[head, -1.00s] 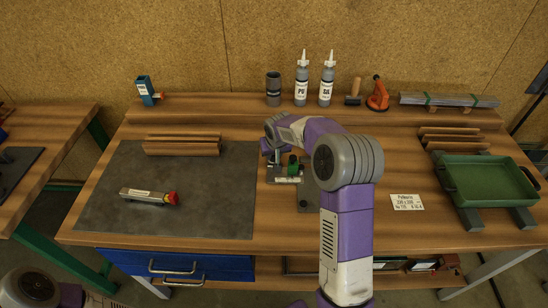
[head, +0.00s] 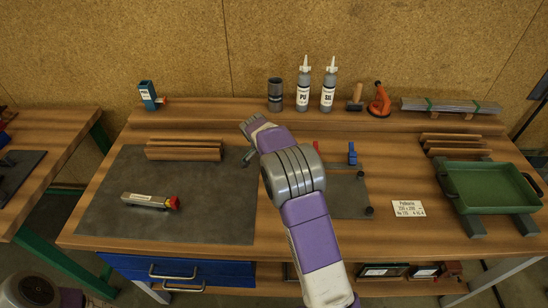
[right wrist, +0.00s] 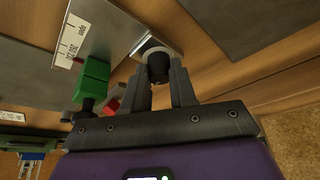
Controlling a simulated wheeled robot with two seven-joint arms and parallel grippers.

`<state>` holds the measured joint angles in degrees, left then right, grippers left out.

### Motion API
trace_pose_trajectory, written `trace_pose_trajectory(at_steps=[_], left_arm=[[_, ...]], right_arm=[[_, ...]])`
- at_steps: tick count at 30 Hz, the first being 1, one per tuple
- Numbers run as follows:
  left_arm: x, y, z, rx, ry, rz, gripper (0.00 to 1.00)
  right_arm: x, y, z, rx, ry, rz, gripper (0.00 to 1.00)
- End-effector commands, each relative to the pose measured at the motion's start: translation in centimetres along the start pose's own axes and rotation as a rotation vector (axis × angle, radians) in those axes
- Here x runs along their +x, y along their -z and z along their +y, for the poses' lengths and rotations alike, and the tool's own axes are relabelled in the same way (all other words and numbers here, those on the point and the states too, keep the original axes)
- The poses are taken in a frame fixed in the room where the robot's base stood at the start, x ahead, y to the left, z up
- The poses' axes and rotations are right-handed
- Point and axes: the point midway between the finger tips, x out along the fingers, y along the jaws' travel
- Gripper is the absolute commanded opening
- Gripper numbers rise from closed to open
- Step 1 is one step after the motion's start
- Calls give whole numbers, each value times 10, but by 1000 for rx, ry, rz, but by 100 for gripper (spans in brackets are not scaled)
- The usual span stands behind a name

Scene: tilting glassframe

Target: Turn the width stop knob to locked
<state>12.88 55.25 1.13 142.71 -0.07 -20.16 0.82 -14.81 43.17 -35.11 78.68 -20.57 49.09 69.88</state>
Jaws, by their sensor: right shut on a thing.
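My right gripper (right wrist: 160,85) is shut on a round dark knob (right wrist: 157,66), with one finger on each side of it in the right wrist view. The knob sits at the end of a metal plate (right wrist: 110,35) with a pale ring around its base. A white label on the plate carries the word "open", seen upside down; the knob's own setting cannot be read. In the head view my right arm reaches across the bench and hides the knob. My left gripper is not in view.
A blue clamp (head: 352,155) stands by the grey plate (head: 347,195). A dark mat (head: 150,215) bears a red-ended tool (head: 150,202). A green tray (head: 490,208) is at right.

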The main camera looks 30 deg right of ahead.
Motion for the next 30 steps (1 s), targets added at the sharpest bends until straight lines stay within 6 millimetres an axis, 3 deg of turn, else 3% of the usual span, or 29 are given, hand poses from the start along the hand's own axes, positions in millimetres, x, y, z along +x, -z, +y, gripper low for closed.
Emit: trace_pose_trajectory(at_steps=[10, 26, 27, 30], left_arm=[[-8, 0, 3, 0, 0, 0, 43], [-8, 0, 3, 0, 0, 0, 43], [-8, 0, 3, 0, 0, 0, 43], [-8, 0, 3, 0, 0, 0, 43]], right_arm=[[0, 0, -1, 121, -50, 0, 0], [1, -1, -1, 141, -59, -3, 0], [1, -1, -1, 141, -59, -3, 31], [1, -1, -1, 140, -59, -2, 46]])
